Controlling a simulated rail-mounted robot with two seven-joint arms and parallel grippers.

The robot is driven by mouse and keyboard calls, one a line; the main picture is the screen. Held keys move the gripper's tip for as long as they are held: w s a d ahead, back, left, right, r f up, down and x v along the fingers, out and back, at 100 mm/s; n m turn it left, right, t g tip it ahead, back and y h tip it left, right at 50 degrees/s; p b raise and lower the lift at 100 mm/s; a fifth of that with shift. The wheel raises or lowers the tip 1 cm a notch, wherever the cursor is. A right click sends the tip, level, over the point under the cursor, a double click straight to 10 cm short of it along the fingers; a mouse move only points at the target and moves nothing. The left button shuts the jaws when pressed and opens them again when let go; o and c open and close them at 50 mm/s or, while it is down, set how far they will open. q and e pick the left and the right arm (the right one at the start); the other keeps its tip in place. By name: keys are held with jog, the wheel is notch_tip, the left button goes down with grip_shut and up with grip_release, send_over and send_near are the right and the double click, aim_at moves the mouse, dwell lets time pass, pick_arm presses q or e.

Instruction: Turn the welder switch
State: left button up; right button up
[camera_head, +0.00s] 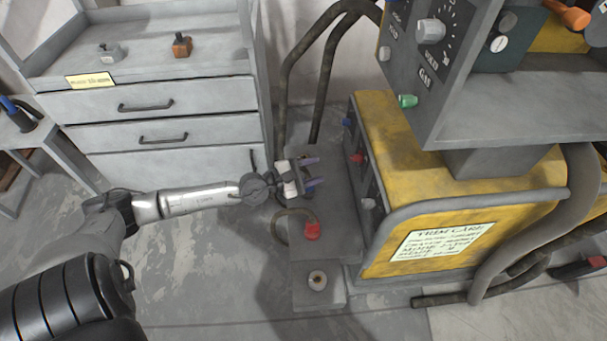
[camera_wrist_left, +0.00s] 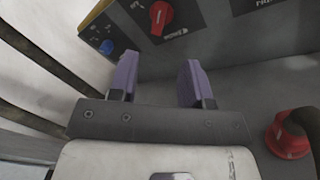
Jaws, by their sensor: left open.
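The yellow welder (camera_head: 385,115) stands right of centre, its dark front panel facing left toward my left gripper (camera_head: 317,171). On the panel are a blue knob (camera_head: 347,122), a red knob (camera_head: 357,158) and a grey knob (camera_head: 369,204). In the left wrist view the red knob (camera_wrist_left: 161,20) is ahead of the open fingers (camera_wrist_left: 158,72), and the blue knob (camera_wrist_left: 105,47) is to its left. The fingers are apart and empty, short of the panel and not touching a knob. The small lettering does not show clearly which knob is the switch.
A red-capped fitting (camera_head: 312,231) with a cable sits on the grey base plate (camera_head: 335,215) before the welder. A grey control box (camera_head: 470,100) overhangs the welder top. A drawer cabinet (camera_head: 160,115) stands at the back left. Dark hoses (camera_head: 318,75) rise behind the gripper.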

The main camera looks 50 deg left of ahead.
pick_arm(q)
jog(key=shift+v, duration=1.4)
